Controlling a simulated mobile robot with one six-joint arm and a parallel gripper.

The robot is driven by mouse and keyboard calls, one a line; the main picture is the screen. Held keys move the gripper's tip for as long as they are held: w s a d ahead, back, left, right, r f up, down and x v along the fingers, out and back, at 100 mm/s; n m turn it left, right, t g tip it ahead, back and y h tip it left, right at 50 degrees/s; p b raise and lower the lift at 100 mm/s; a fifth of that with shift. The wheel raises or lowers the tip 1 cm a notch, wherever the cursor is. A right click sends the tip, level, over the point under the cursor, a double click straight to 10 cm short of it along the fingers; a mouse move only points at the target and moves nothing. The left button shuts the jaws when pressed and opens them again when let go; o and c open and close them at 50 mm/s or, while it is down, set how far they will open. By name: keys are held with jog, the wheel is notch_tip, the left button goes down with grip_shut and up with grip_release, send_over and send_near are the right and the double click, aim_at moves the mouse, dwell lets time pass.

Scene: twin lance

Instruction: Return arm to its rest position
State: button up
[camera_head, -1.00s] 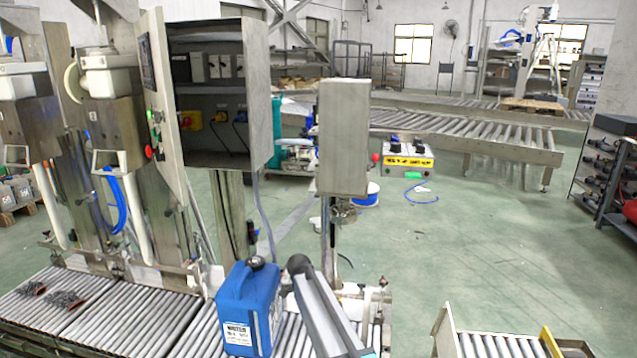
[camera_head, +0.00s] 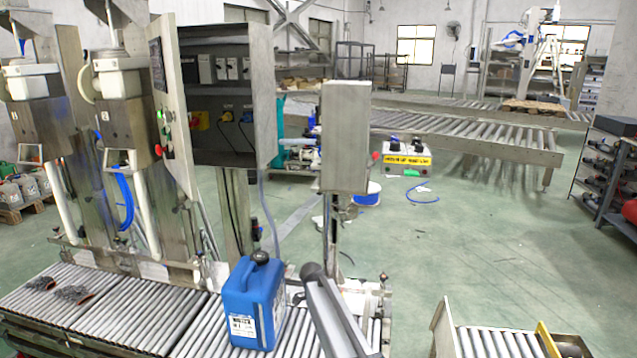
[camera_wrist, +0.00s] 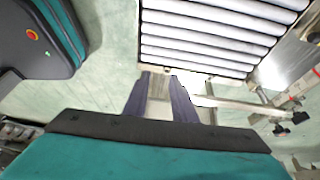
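My arm (camera_head: 338,318) rises from the bottom edge of the head view, a grey and dark link standing in front of the roller conveyor. My gripper does not show in the head view. In the wrist view, my gripper (camera_wrist: 162,76) has two dark fingers with a gap between them and nothing held. Its fingers point toward the near edge of a roller conveyor (camera_wrist: 205,40), over pale floor. A blue canister (camera_head: 252,305) with a white label and dark cap stands upright on the conveyor, left of my arm and apart from it.
A grey box on a post (camera_head: 345,138) stands behind my arm. An open control cabinet (camera_head: 222,95) and filling machines are at left. A short roller section (camera_head: 490,343) is at lower right. Green floor (camera_head: 470,250) between is mostly clear.

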jog(key=s+d+f+g+p, duration=0.1)
jog(key=s+d+f, duration=0.35)
jog(key=s, duration=0.25)
jog(key=s+d+f+n+g+y+p, duration=0.1)
jog(key=s+d+f, duration=0.2)
jog(key=s+f, duration=0.4)
jog(key=s+d+f+g+p, duration=0.1)
jog(key=s+d+f+g, duration=0.1)
jog(key=s+d+f, duration=0.45)
jog(key=s+a+f+n+y+p, duration=0.1)
jog(key=s+a+n, duration=0.1)
jog(key=s+n, duration=0.7)
jog(key=s+a+f+n+y+p, duration=0.1)
jog(key=s+a+n+y, duration=0.1)
jog(key=s+n, duration=0.8)
jog(key=s, duration=0.8)
jog(key=shift+s+f+y, duration=0.15)
jog(key=shift+f+y, duration=0.05)
jog(key=shift+y, duration=0.1)
